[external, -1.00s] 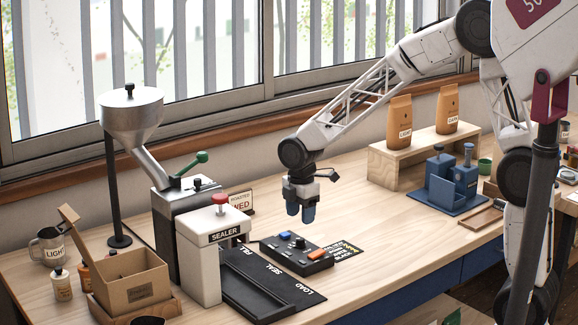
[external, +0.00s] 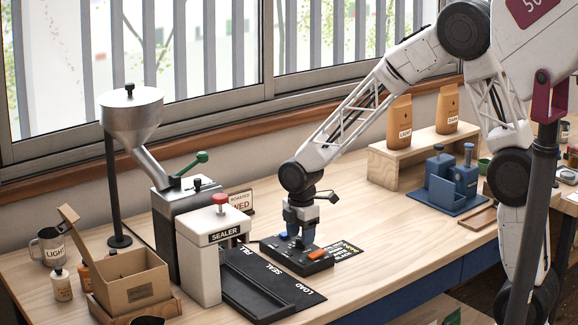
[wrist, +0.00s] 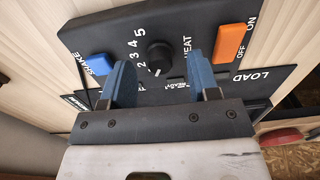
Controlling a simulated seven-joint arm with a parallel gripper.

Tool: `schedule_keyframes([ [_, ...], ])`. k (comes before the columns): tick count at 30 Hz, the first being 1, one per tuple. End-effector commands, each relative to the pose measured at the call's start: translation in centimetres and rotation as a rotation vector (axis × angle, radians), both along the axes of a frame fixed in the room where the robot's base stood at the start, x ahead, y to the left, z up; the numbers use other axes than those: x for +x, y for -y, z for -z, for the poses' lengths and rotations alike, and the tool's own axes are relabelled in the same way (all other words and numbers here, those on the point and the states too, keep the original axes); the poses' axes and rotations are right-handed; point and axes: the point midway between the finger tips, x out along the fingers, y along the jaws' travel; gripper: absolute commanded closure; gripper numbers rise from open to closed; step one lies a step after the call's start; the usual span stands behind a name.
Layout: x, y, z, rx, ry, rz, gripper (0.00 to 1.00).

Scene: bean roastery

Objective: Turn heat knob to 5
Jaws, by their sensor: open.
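The black heat knob (wrist: 158,55) sits on the dark control panel (wrist: 100,35), beside the numbers 2 to 5 and the word HEAT. Its white mark faces the lower edge in the wrist view, past the 2; any number there is hard to read. My gripper (wrist: 160,72) is open, with blue fingers on either side of the knob and gaps to it. In the external view my gripper (external: 300,234) is low over the panel (external: 276,252) and largely hides the knob.
The panel also has a blue SHAKE button (wrist: 99,64) and an orange ON/OFF switch (wrist: 233,42). The sealer (external: 213,255) and its black FILL-SEAL-LOAD strip (external: 262,290) stand close by.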

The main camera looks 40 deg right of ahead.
Motion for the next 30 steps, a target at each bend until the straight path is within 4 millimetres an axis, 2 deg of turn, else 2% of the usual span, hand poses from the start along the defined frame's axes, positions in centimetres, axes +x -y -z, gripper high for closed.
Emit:
schedule_keyframes([
  [6, 0.02, -0.01, 1.28, 0.000, 0.000, 0.000, 0.45],
  [16, 0.01, -0.01, 1.43, 0.000, 0.000, 0.000, 0.45],
  [26, 0.00, 0.00, 1.42, 0.000, 0.000, 0.000, 0.93],
  [30, 0.01, 0.00, 1.42, 0.000, 0.000, 0.003, 0.93],
])
